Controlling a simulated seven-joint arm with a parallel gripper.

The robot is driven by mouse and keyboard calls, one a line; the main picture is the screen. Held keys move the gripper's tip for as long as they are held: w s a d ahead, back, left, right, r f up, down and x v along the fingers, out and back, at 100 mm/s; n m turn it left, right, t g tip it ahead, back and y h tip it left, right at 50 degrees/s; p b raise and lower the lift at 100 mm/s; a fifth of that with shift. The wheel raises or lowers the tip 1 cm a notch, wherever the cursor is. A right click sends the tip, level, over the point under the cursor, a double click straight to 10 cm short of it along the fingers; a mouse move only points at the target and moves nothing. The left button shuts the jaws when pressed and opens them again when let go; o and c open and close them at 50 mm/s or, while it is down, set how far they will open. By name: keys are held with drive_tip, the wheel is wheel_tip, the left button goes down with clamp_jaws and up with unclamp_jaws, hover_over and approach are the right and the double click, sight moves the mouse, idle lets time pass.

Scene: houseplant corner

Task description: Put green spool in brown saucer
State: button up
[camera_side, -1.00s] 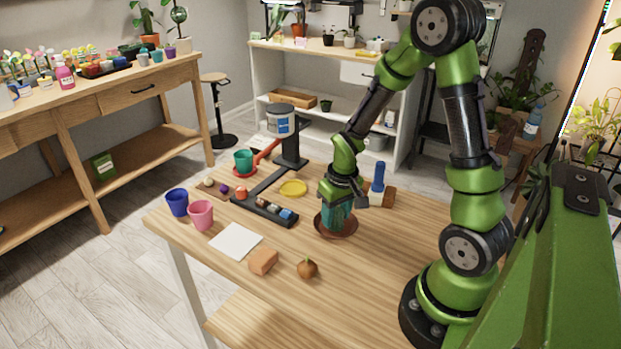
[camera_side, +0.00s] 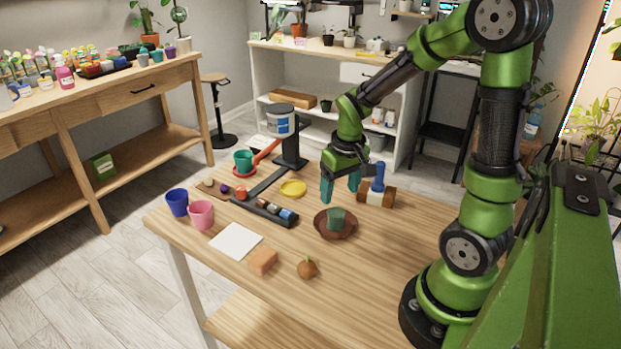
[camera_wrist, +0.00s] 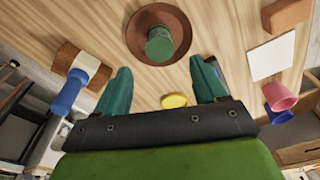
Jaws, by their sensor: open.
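The green spool (camera_side: 336,220) stands in the brown saucer (camera_side: 319,232), near the middle of the table. In the wrist view the spool (camera_wrist: 159,44) shows inside the rim of the saucer (camera_wrist: 134,34), touching neither finger. My gripper (camera_side: 340,190) is open and empty, above and behind the saucer, apart from the spool. Its two teal fingers also show in the wrist view (camera_wrist: 163,85), spread wide with nothing between them in their grip.
A wooden block with a blue handle (camera_side: 377,186) lies right of my gripper. A yellow disc (camera_side: 293,188) and a black tray (camera_side: 264,211) lie to the left. An orange-brown fruit-like item (camera_side: 307,268), a sponge-like block (camera_side: 263,261) and a white square (camera_side: 236,241) lie in front.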

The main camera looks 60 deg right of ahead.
drive_tip(key=s+a+r+t+y, duration=0.1)
drive_tip(key=s+a+r+t, duration=0.1)
drive_tip(key=a+r, duration=0.5)
drive_tip(key=s+a+r+t+y, duration=0.1)
drive_tip(key=s+a+r+t, duration=0.2)
drive_tip(key=a+r, duration=0.4)
drive_tip(key=shift+s+a+r+n+t+y, duration=0.2)
drive_tip(key=shift+s+a+n+t+y, duration=0.1)
drive_tip(key=shift+s+a+n+t, duration=0.15)
